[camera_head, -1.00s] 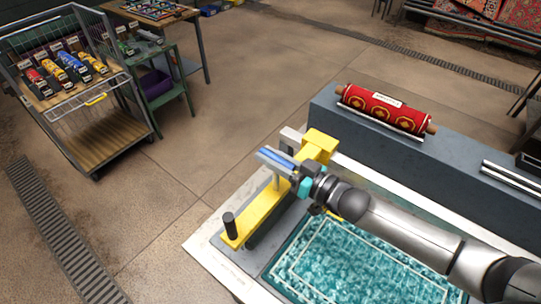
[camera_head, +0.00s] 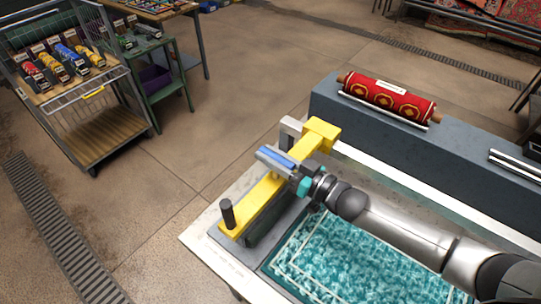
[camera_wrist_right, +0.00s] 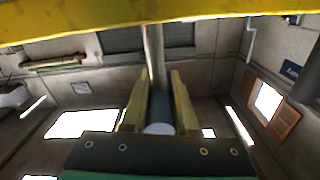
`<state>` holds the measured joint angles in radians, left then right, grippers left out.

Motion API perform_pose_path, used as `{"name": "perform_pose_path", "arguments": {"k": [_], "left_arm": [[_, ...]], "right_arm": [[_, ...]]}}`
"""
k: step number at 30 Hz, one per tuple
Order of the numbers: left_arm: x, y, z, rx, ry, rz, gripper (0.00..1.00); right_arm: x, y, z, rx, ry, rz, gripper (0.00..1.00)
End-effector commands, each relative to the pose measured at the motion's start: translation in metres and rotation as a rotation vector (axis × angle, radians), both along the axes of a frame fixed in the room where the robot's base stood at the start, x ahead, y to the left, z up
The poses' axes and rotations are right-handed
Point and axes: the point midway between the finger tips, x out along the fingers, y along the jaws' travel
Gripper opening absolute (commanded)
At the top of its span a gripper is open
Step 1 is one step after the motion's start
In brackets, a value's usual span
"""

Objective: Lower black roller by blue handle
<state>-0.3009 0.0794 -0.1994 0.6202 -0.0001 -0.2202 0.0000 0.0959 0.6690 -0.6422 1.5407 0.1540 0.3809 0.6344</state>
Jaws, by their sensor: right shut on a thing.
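The blue handle (camera_head: 277,159) stands above a long yellow bar (camera_head: 255,204) on the worktable. My right gripper (camera_head: 294,170) is at the handle's right end and shut on it. In the right wrist view my right fingers (camera_wrist_right: 160,100) stand on either side of the blue-grey handle (camera_wrist_right: 160,108), and the yellow bar (camera_wrist_right: 110,14) crosses the top. The black roller (camera_head: 268,226) shows as a dark shape beneath the yellow bar, partly hidden by it. Whether it touches the surface below I cannot tell. My left gripper is not in view.
A teal rug (camera_head: 360,257) lies on the table right of the roller. A dark post (camera_head: 227,214) stands at the bar's near end. A rolled red rug (camera_head: 388,97) rests on the grey block (camera_head: 450,158) behind. A wire cart (camera_head: 104,137) stands far left; floor between is clear.

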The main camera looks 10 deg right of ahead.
Motion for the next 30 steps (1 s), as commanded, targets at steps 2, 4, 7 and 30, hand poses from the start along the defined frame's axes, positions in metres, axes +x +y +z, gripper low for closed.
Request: {"name": "perform_pose_path", "arguments": {"k": [2, 4, 7, 30], "left_arm": [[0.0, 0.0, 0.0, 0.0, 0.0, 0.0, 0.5], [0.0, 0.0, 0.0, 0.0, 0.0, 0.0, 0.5], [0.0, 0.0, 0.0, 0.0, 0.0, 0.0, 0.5], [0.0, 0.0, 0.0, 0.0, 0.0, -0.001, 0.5]], "right_arm": [[-0.005, 0.0, -0.014, -0.019, 0.031, -0.001, 0.0], [-0.006, 0.0, -0.015, -0.02, 0.034, -0.001, 0.0], [-0.006, 0.0, -0.015, -0.019, 0.034, -0.001, 0.38], [-0.018, -0.011, -0.01, -0.013, 0.021, -0.001, 0.57]]}}
